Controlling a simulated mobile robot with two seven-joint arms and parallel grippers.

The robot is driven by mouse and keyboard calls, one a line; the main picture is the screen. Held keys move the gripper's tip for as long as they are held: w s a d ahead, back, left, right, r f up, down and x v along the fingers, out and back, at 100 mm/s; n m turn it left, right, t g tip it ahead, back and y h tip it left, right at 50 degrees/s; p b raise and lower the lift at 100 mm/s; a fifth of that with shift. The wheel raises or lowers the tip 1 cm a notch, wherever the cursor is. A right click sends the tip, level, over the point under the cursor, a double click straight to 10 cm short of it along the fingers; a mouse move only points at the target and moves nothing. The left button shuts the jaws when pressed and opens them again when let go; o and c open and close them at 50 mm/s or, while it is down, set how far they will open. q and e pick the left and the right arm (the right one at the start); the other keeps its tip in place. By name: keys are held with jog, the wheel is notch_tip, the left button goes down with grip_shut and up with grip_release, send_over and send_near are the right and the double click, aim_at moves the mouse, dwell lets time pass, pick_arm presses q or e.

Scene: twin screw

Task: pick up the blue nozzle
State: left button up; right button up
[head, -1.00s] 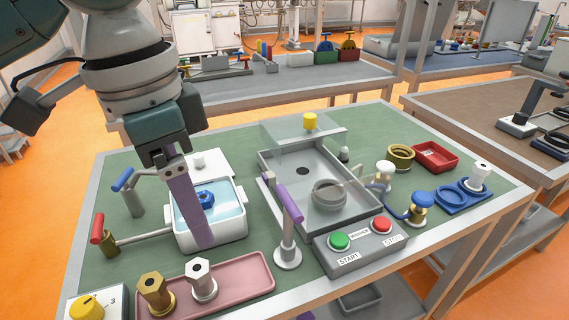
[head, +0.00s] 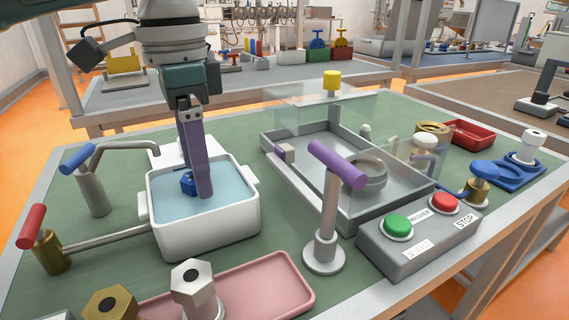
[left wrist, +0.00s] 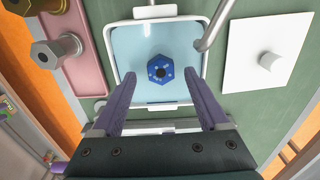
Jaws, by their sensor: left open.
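The blue nozzle (head: 188,184) lies in the light blue water of a white basin (head: 207,238). In the left wrist view the blue nozzle (left wrist: 160,69) shows as a hex-shaped piece with a dark central hole, near the middle of the basin (left wrist: 122,92). My left gripper (head: 203,192) points down over the basin. In the left wrist view its two purple fingers (left wrist: 162,82) are spread apart, with the nozzle ahead between their lines and nothing held. In the head view one finger partly covers the nozzle. My right gripper is not in view.
A tap with a blue handle (head: 77,158) and a red-handled valve (head: 32,220) stand left of the basin. A pink tray (head: 262,284) with a silver hex nozzle (head: 193,285) is in front. A purple-topped post (head: 335,165) and a glass-covered machine (head: 300,190) stand right.

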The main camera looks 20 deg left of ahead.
pick_arm(q)
jog(key=f, duration=0.4)
jog(key=shift+s+a, duration=0.15)
jog(key=shift+a, duration=0.05)
grip_shut()
dwell(0.3)
